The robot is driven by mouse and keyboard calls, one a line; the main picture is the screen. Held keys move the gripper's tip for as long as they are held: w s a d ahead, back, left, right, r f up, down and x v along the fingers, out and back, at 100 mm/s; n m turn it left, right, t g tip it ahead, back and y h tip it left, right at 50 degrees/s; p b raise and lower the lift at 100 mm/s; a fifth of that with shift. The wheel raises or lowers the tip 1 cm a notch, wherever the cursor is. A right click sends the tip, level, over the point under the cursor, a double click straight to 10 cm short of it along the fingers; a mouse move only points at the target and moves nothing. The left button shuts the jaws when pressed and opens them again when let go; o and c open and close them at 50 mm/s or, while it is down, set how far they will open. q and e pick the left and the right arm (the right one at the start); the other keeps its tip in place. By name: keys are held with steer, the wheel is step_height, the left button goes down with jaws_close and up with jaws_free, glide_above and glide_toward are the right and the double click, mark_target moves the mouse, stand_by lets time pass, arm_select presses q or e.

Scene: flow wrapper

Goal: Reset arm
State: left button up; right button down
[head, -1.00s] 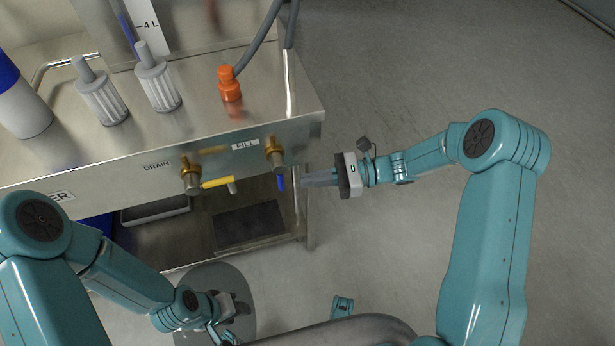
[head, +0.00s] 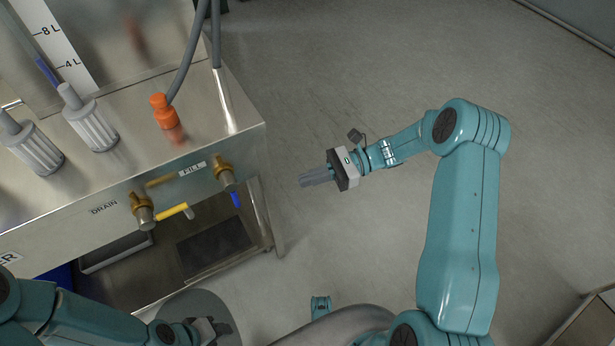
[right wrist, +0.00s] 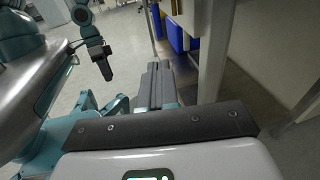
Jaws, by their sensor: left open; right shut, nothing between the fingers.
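My right gripper (head: 316,177) is shut and empty over the grey floor in the head view, to the right of the metal machine (head: 90,180) and apart from it. Its closed fingers also show in the right wrist view (right wrist: 156,82). My left gripper (head: 214,331) is low at the bottom left of the head view, in front of the machine. It holds nothing that I can see, and its fingertips are small and dark there. The left gripper also shows in the right wrist view (right wrist: 105,68), pointing down.
The machine front carries a FILL valve with a blue handle (head: 236,199) and a DRAIN valve with a yellow handle (head: 172,211). An orange fitting (head: 163,112) and grey ribbed cylinders (head: 90,122) stand on top. A box edge (head: 590,325) is at bottom right. Floor between is clear.

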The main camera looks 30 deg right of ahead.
steer(key=s+a+f+n+g+h, duration=0.2)
steer(key=s+a+f+n+h, duration=0.3)
steer(key=s+f, duration=0.4)
steer(key=s+a+f+n+g+h, duration=0.3)
steer(key=s+f+n+h, duration=0.45)
steer(key=f, duration=0.25)
step_height(320, 180, up, 20)
steer(key=s+a+n+t+p, duration=0.1)
steer(key=n+p, duration=0.4)
steer(key=p, duration=1.4)
steer(key=shift+s+a+r+t, duration=0.15)
steer(key=shift+s+a+t, duration=0.25)
steer(key=shift+a+t, duration=0.45)
steer(key=shift+d, duration=0.1)
steer(key=shift+n, duration=0.25)
